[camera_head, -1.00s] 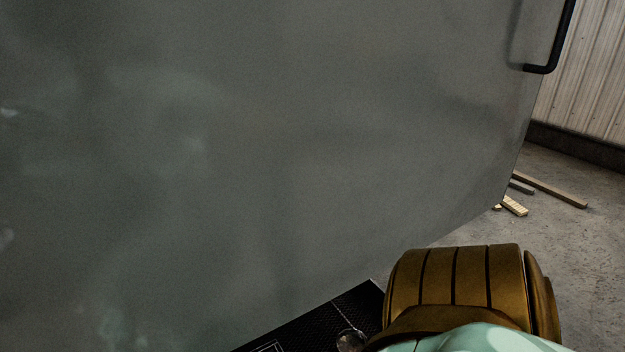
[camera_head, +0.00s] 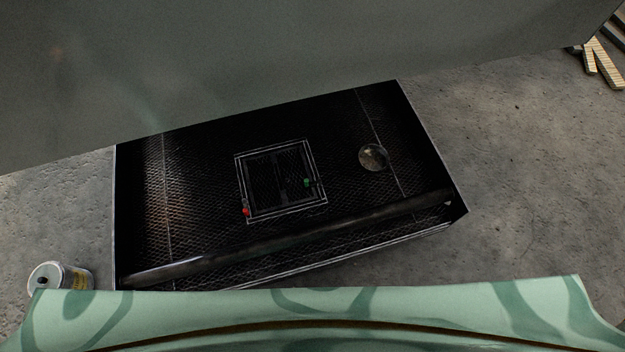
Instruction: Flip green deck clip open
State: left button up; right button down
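A small green clip (camera_head: 308,183) sits at the right edge of a square framed hatch (camera_head: 281,180) in a black textured deck (camera_head: 200,205). It is too small to tell whether it is flipped open or closed. A red clip (camera_head: 246,212) sits at the lower left corner of the same hatch. Neither of my grippers is in view.
A round glassy disc (camera_head: 373,157) lies on the deck right of the hatch. A large grey panel (camera_head: 300,50) stands behind the deck. A metal can (camera_head: 60,281) is on the concrete floor at left. Wooden planks (camera_head: 602,62) lie at the upper right.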

aim_at(307, 184)
jog(key=k+l+z, duration=0.1)
jog(key=k+z, duration=0.3)
jog(key=k+l+z, duration=0.15)
jog(key=z, duration=0.25)
jog(key=k+l+z, duration=0.2)
jog(key=z, duration=0.2)
jog(key=l, duration=0.1)
